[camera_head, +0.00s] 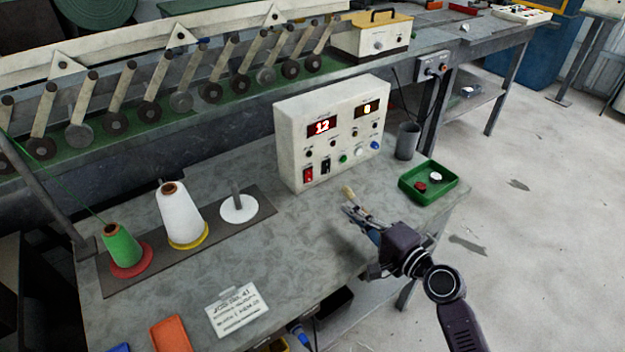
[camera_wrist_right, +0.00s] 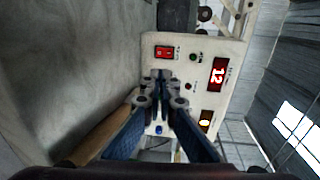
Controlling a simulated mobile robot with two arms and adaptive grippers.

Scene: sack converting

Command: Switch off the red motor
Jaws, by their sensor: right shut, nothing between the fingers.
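The white control box (camera_head: 330,130) stands on the bench, with red digits "12" on its left display and a second lit display at right. A red rocker switch (camera_head: 308,174) is low on its left front, with a black switch (camera_head: 325,165) to its right. The red switch also shows in the right wrist view (camera_wrist_right: 164,52), beyond the fingertips. My right gripper (camera_head: 352,207) is shut and empty, in front of the box and apart from it in the head view. Its fingers also show in the right wrist view (camera_wrist_right: 163,78). My left gripper is out of view.
A green tray (camera_head: 428,184) and grey cup (camera_head: 407,140) stand right of the box. A green cone on a red disc (camera_head: 131,262) and a white cone (camera_head: 182,215) stand left.

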